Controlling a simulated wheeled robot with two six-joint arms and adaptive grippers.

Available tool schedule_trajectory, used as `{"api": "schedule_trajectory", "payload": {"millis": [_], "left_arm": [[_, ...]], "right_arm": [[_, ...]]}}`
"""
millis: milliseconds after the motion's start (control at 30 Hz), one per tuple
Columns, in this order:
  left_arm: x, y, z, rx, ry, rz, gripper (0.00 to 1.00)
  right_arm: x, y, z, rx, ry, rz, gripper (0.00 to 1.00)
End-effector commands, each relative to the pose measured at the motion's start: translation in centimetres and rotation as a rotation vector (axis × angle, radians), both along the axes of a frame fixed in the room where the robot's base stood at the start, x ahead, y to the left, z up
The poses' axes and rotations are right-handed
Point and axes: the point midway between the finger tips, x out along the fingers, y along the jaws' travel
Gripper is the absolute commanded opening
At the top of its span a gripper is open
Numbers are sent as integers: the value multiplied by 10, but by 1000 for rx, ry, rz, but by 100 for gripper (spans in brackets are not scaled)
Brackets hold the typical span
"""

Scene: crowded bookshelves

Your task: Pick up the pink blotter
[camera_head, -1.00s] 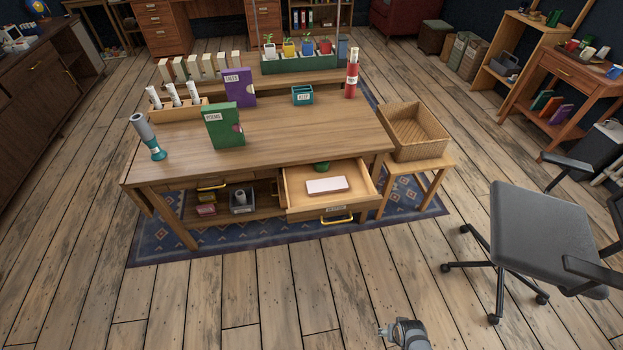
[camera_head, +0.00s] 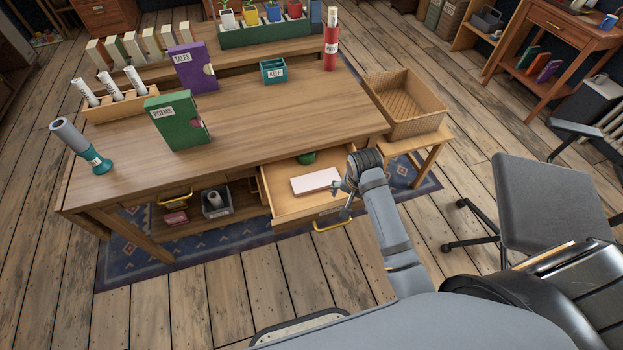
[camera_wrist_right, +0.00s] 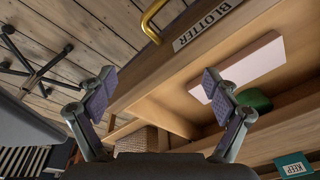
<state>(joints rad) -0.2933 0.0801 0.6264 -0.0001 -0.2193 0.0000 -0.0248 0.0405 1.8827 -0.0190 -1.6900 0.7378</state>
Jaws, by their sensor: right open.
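The pink blotter (camera_head: 315,181) is a pale pink, flat block lying in the open drawer (camera_head: 279,205) of the wooden desk. It also shows in the right wrist view (camera_wrist_right: 243,70), behind the drawer front labelled BLOTTER. My right gripper (camera_head: 344,196) is at the drawer's right side, just right of the blotter. In the wrist view my right gripper (camera_wrist_right: 160,88) has its fingers spread wide with nothing between them. The blotter there lies beyond the right finger, which overlaps its edge. My left gripper is not in view.
A green rounded object (camera_head: 307,157) sits behind the blotter in the drawer. The drawer has a yellow handle (camera_head: 331,226). A wicker basket (camera_head: 405,103) stands on a stool to the right. Books and a teal KEEP box (camera_head: 273,71) stand on the desk.

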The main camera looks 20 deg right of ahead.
Motion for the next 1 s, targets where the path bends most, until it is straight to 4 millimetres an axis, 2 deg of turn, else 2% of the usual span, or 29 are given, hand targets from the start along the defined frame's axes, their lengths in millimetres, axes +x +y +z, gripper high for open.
{"api": "schedule_trajectory", "payload": {"millis": [333, 500, 600, 800, 867, 1000], "left_arm": [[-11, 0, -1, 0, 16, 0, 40], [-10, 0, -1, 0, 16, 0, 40], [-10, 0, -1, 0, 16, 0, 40], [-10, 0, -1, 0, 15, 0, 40], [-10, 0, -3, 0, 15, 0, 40], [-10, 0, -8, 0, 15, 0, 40]], "right_arm": [[69, 16, 10, 78, 56, -366, 89], [113, 32, 31, 113, 102, -623, 89], [129, 39, 44, 120, 125, -742, 89], [134, 43, 47, 121, 137, -801, 89], [134, 43, 41, 120, 139, -801, 89], [134, 43, 15, 120, 139, -800, 89]]}}
